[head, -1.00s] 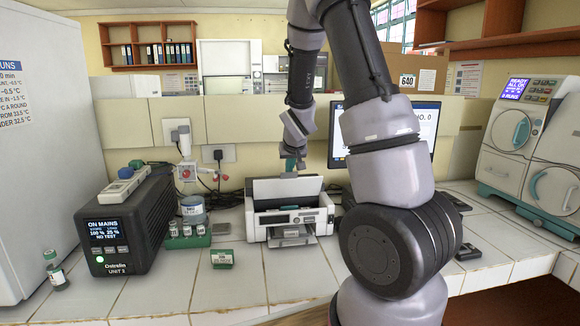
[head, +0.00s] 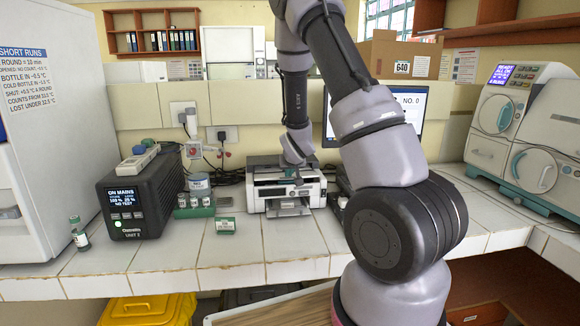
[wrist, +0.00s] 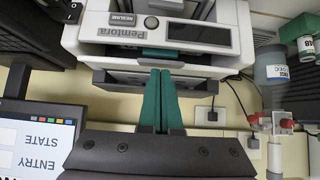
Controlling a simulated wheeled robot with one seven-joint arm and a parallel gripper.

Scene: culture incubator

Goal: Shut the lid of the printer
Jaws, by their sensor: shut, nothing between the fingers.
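The white and dark printer (head: 287,207) stands on the tiled bench in the head view, with its front tray out. In the wrist view, the printer's front panel (wrist: 109,33) shows upside down. The teal fingers (wrist: 158,72) of my gripper are shut there and reach to the edge of the printer's top; contact is unclear.
A monitor (head: 408,118) is behind my arm. Bare tiles lie in front of the printer.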

